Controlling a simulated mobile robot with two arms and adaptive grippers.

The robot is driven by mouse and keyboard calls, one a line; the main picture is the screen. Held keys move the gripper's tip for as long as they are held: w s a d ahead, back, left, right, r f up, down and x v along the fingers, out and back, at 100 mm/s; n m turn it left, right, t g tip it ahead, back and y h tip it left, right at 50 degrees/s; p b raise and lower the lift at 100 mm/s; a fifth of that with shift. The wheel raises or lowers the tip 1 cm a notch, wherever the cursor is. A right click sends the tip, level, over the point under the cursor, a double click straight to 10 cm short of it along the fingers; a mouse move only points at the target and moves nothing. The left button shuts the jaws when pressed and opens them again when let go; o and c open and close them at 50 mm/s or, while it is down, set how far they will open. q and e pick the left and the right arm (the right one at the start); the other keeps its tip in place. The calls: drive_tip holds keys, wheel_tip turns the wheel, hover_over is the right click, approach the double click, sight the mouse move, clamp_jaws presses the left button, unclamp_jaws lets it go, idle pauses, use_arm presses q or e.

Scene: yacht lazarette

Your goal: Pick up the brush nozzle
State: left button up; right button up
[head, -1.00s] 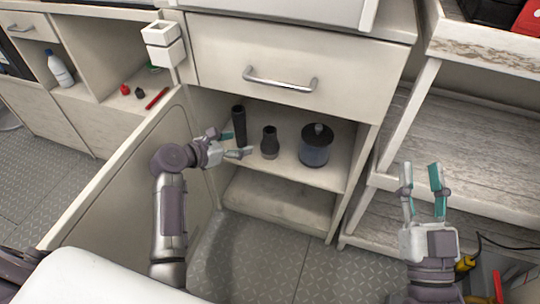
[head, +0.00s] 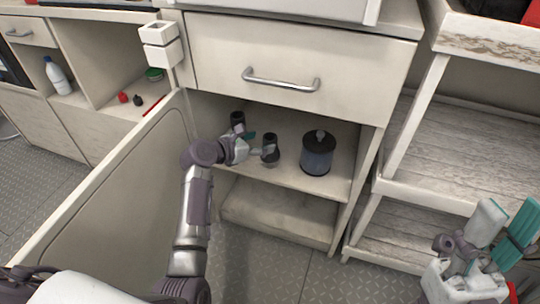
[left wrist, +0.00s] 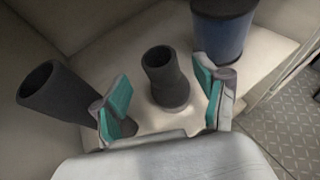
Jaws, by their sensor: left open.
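The brush nozzle (head: 270,150) looks like the short dark piece with a round open top and wider base, standing upright on the cabinet shelf. In the left wrist view the nozzle (left wrist: 165,77) stands ahead of my left gripper (left wrist: 163,100), between the lines of its two open teal-padded fingers. Neither finger visibly closes on it. In the head view my left gripper (head: 257,145) reaches into the cabinet just left of the nozzle and partly covers the taller dark tube (head: 238,121). My right gripper (head: 507,218) is open and empty at the lower right.
A dark blue canister (head: 318,155) stands right of the nozzle, and the tall tube (left wrist: 55,90) is close on the left. The open cabinet door (head: 110,190) is left of my arm, and a drawer (head: 290,65) is above. A white shelf rack (head: 455,155) stands at right.

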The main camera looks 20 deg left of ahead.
sight(274, 137)
use_arm(q)
drive_tip(key=b+x, duration=0.2)
drive_tip(key=x, duration=0.2)
drive_tip(key=shift+w+b, duration=0.1)
drive_tip(key=shift+b, duration=0.2)
drive_tip(key=shift+w+d, duration=0.25)
drive_tip(key=c, duration=1.3)
clamp_jaws()
drive_tip(key=shift+r, duration=0.15)
